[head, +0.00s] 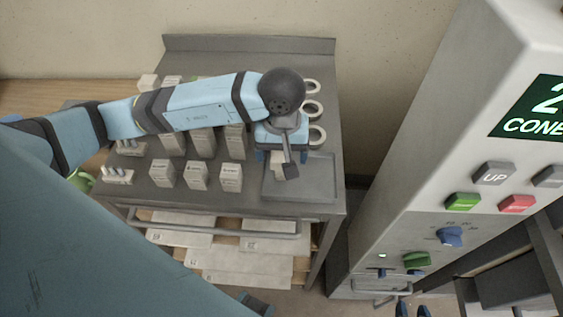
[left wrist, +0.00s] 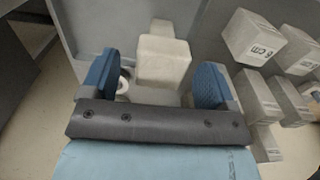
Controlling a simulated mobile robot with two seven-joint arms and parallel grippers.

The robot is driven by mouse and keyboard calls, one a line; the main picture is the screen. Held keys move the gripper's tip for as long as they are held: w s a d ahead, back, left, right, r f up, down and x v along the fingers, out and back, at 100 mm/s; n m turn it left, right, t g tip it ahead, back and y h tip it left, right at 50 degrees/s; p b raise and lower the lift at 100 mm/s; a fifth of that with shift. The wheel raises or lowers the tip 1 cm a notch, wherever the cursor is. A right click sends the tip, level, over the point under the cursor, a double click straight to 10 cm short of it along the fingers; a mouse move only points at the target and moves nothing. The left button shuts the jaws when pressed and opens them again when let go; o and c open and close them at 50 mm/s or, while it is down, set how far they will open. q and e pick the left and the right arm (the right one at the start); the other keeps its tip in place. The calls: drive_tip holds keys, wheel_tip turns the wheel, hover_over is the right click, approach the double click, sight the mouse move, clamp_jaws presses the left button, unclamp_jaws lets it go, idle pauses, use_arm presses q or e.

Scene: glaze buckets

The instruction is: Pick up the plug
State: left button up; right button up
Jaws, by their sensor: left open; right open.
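The plug appears to be a pale, tapered block with a narrower end, seen between the fingers in the left wrist view (left wrist: 163,62). In the head view only a small pale part of it (head: 277,168) shows below my left gripper (head: 281,157), at the grey tray. My left gripper is open, one blue finger on each side of the block. There is a visible gap at the right finger; contact at the left is unclear.
A grey tray (head: 325,180) sits on the cart top (head: 135,188). Several pale labelled blocks (head: 197,176) stand left of it and white rings (head: 313,108) behind. The kiln-like control cabinet (head: 400,215) with buttons stands at the right. Boards (head: 240,262) lie on shelves below.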

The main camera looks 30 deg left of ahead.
use_arm(q)
drive_tip(key=shift+f, duration=1.7)
drive_tip(key=c, duration=1)
drive_tip(key=shift+c, duration=0.2)
drive_tip(key=shift+r, duration=0.1)
